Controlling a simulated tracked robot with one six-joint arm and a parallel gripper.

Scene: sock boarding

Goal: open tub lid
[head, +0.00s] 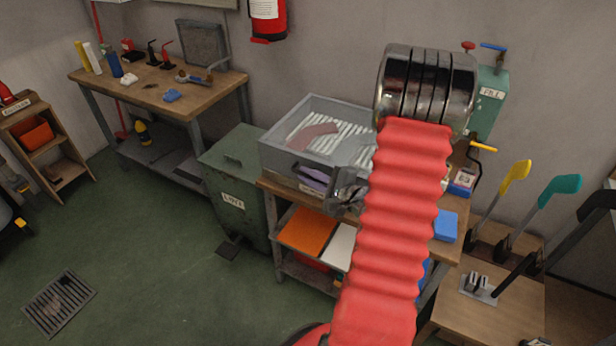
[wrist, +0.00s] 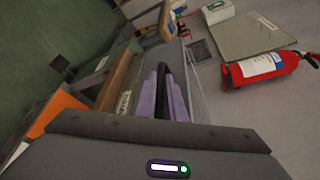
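A grey tub (head: 275,160) with see-through upper parts stands on the wooden bench, left of my red arm in the head view. White ribbed strips and a dull red shape show through its top. A lid edge cannot be clearly told apart from the tub.
A green bin (head: 232,185) with a pedal stands left of the bench. An orange sheet (head: 307,231) and a white one (head: 341,246) lie on the lower shelf. A blue block (head: 445,225) and levers (head: 513,184) are to the right. Green floor at left is mostly clear.

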